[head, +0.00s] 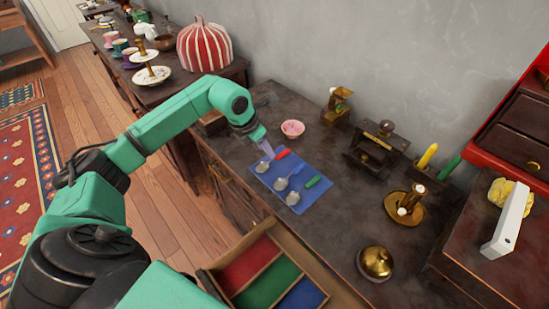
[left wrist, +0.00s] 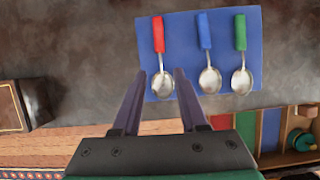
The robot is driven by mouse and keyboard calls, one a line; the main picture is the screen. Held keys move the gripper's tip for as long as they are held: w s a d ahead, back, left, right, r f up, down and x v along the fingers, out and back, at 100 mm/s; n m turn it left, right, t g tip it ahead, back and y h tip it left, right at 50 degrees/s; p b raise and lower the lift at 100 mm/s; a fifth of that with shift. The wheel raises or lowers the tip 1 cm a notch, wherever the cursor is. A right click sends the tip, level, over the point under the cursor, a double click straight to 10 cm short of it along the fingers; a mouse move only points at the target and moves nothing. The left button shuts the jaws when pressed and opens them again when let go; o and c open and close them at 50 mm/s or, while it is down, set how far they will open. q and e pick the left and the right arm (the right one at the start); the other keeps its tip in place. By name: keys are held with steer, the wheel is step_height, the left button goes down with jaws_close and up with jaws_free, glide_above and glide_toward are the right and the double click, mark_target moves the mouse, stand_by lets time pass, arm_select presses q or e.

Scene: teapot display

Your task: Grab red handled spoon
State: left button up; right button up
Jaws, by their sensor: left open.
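The red-handled spoon (head: 282,154) lies on a blue mat (head: 321,199) on the dark cabinet top, at the mat's far-left side. A blue-handled spoon (head: 297,168) and a green-handled spoon (head: 312,182) lie beside it. My left gripper (head: 267,148) is open just over the red-handled spoon's end of the mat. In the left wrist view the open fingers (left wrist: 160,74) straddle the bowl of the red-handled spoon (left wrist: 158,36) in the picture, with its red handle pointing away from them. The fingers look apart from the spoon. My right gripper is not in view.
An open drawer with red, green and blue compartments (head: 263,286) is below the cabinet's front edge. A pink bowl (head: 292,129) stands behind the mat. The top right of the mat is clear.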

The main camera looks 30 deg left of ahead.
mark_target(271, 160)
arm_select(q)
steer(key=x, duration=0.5)
steer(key=shift+d+f+p, duration=0.1)
steer(key=shift+f+p, duration=0.15)
steer(key=shift+p, duration=0.1)
steer(key=shift+w+f, duration=0.15)
steer(key=shift+f, duration=0.05)
jaws_close()
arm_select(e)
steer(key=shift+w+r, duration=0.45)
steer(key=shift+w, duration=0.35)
arm_select(q)
steer(key=shift+r, duration=0.15)
